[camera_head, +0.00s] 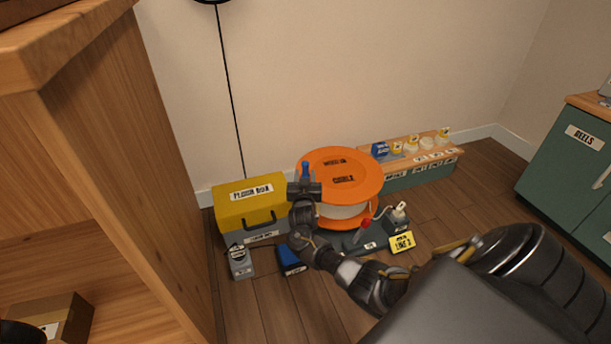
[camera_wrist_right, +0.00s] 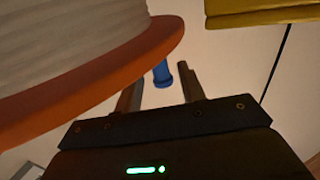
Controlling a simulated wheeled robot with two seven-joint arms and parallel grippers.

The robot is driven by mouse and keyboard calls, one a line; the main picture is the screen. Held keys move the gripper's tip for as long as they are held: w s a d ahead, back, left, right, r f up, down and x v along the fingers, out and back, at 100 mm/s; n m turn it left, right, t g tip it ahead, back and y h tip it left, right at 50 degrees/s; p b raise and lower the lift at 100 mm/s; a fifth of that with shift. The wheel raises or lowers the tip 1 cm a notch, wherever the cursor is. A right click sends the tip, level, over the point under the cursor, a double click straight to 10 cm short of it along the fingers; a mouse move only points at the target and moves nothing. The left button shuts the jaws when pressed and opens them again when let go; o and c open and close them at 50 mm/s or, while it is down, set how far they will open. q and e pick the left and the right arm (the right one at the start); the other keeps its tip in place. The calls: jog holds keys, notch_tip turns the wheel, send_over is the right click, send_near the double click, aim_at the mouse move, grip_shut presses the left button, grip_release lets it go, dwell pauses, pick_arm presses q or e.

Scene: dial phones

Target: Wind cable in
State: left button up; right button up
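A large orange cable drum (camera_head: 347,163) stands on the floor by the wall, with pale winding (camera_head: 345,211) between its flanges. The drum's orange flange (camera_wrist_right: 110,75) fills the left of the right wrist view. A blue handle (camera_head: 306,169) shows at the drum's left edge. In the right wrist view the blue handle (camera_wrist_right: 161,73) appears between my right gripper's spread fingertips. My right gripper (camera_head: 305,187) is open at the drum's left rim. I cannot tell whether either finger touches the handle. My left gripper is not in view.
A yellow floor box (camera_head: 250,211) stands left of the drum. A grey device (camera_head: 239,262), a blue box (camera_head: 290,259) and a yellow sign (camera_head: 401,242) are in front. A low bench (camera_head: 412,153) is behind right. A wooden shelf (camera_head: 130,150) rises close on the left.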

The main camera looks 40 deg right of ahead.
aim_at(305, 171)
jog(key=shift+b+x, duration=0.85)
jog(key=shift+x, duration=1.15)
jog(key=shift+c, duration=0.4)
grip_shut()
